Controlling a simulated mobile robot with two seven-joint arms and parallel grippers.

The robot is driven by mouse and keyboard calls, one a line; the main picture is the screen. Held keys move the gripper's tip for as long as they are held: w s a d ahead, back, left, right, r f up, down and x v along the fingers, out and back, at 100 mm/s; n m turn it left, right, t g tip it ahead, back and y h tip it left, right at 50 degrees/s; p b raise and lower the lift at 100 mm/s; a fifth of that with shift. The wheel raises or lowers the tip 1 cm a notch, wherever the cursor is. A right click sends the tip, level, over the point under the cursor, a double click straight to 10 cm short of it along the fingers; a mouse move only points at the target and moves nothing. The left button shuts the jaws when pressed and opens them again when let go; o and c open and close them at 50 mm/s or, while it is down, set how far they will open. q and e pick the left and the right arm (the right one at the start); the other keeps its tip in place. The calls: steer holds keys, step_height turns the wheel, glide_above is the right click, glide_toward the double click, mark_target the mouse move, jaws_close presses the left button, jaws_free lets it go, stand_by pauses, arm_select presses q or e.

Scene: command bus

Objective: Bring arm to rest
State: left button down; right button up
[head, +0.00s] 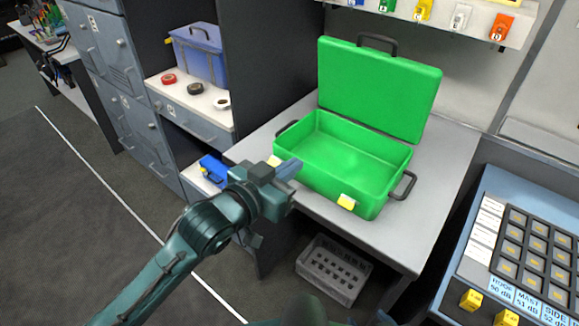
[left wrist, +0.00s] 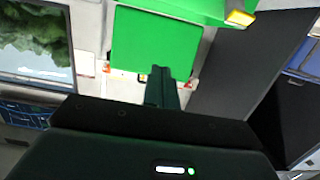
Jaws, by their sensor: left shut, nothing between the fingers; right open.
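My left arm comes in from the lower left in the head view. Its gripper (head: 290,169) is shut and empty, just left of an open green case (head: 345,165) on a grey table. The case's lid (head: 380,88) stands up at the back. In the left wrist view, the shut fingers (left wrist: 161,75) point toward the green lid (left wrist: 155,40). I cannot tell whether the gripper touches the case. My right gripper is not in view.
The grey table (head: 440,160) is bare right of the case. A grey crate (head: 333,270) stands beneath it. A blue panel with dark square keys (head: 535,240) is at the right. Shelves with a blue toolbox (head: 200,55) and tape rolls are at the left. Open floor (head: 75,220) lies left.

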stand_by(0.3)
arm_select(q)
steer(key=s+a+f+n+g+y, duration=0.1)
steer(key=s+a+f, duration=0.3)
steer(key=f, duration=0.5)
steer(key=s+a+f+n+g+y, duration=0.1)
steer(key=s+a+f+n+y, duration=0.1)
steer(key=s+a+f, duration=0.3)
steer(key=s+a+f+n+g+y, duration=0.1)
steer(key=s+a+f+y, duration=0.3)
steer(key=s+f, duration=0.5)
step_height(320, 180, down, 4)
steer(key=shift+s+a+r, duration=0.1)
steer(key=shift+s+a, duration=0.1)
steer(key=shift+a, duration=0.15)
